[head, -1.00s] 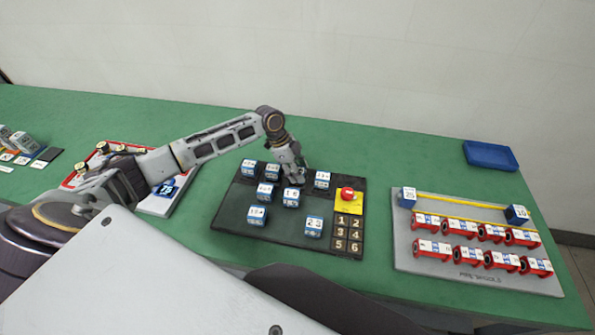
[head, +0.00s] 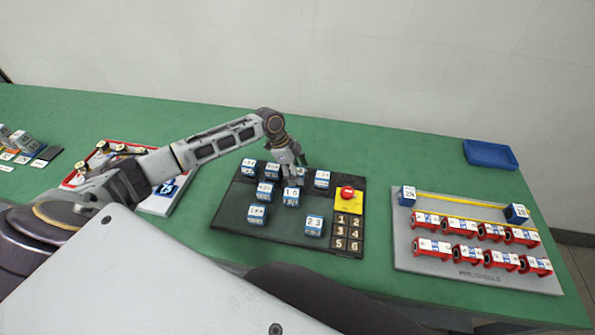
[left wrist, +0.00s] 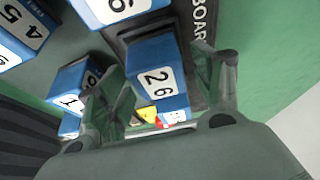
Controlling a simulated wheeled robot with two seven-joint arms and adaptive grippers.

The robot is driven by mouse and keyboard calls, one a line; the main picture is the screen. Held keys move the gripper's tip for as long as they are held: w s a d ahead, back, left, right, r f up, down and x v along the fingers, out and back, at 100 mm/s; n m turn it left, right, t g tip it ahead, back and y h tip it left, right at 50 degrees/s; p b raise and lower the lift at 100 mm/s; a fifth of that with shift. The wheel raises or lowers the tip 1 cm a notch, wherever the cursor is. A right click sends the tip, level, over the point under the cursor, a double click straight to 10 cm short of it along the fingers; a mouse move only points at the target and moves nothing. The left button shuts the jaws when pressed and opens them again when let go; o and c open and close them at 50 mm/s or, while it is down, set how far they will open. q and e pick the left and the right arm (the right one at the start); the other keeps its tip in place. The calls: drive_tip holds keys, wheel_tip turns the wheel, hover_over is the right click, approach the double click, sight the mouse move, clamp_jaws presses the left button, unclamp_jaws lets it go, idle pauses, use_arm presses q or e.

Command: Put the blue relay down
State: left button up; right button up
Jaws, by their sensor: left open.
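A blue relay (left wrist: 155,75) with a white top marked 2 6 stands on the dark board (head: 285,231). In the left wrist view it sits between the spread fingers of my left gripper (left wrist: 165,85), which is open. In the head view my left gripper (head: 290,168) points down at the back row of the board, and it mostly hides that relay. Several other blue relays with white number tops stand on the board, among them a relay marked 1 6 (head: 291,197) and a relay marked 2 3 (head: 313,226). My right gripper is not in view.
A red button (head: 347,194) on a yellow plate and a number panel (head: 348,233) are at the board's right. Further right are a grey rack (head: 440,264) with red-and-blue blocks and an empty blue tray (head: 490,155). Another board is at the left. Green table behind is clear.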

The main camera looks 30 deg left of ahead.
use_arm(q)
drive_tip(key=shift+r, duration=0.2)
drive_tip(key=v, duration=1.2)
drive_tip(key=shift+b, duration=0.4)
drive_tip(key=shift+s+f, duration=0.1)
drive_tip(key=shift+f, duration=0.05)
